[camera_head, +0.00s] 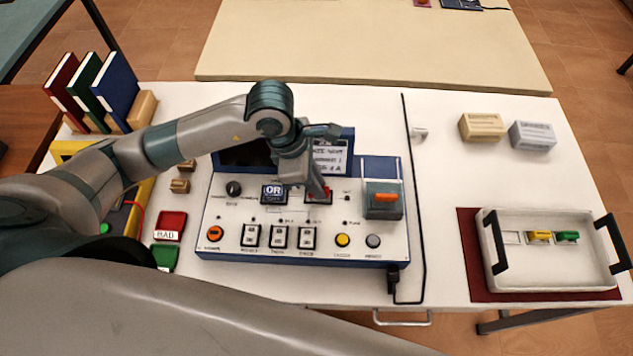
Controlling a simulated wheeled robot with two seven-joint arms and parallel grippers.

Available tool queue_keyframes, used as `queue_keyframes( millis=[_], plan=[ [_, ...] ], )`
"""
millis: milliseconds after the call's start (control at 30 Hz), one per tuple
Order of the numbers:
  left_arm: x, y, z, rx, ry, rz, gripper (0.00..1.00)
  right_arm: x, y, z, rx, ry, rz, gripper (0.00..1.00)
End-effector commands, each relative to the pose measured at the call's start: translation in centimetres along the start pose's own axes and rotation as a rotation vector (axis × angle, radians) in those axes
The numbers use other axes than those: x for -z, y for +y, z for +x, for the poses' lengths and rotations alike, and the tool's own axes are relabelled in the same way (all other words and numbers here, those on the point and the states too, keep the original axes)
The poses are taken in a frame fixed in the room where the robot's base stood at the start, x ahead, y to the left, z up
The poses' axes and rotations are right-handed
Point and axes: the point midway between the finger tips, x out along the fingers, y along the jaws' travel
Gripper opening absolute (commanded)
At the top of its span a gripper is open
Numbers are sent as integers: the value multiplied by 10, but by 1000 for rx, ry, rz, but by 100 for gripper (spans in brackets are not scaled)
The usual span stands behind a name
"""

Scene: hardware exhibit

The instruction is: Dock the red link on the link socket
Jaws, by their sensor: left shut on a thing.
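The red link (325,191) shows as a small bit of red at the tips of my left gripper (316,187). The gripper points down at the blue-and-white console (287,212) and is shut on the link. The link is at a dark spot on the panel, right of the OR display (273,194). This spot looks like the link socket, but the fingers and link hide most of it. I cannot tell whether the link is seated or just above it. My right gripper is not in view.
A white tray (556,282) with black handles at the right holds a yellow link (539,237) and a green link (567,237). An orange-topped block (383,206) stands on the console's right side. A black cable (411,150) runs down the table. Binders (113,88) stand at the left.

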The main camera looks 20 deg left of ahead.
Motion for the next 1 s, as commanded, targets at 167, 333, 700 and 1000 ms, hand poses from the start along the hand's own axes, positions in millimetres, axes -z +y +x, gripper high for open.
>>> queue_keyframes(
  millis=[167, 333, 700, 1000],
  plan=[
    [0, 0, 0, -1, 0, 1, 0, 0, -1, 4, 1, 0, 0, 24],
    [0, 0, 0, -1, 0, 0, 0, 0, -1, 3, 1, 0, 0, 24],
    [1, 0, 2, 0, 0, 0, 0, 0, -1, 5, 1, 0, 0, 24],
    [2, 0, 7, 0, 0, 0, 0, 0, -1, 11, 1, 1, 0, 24]
  ],
)
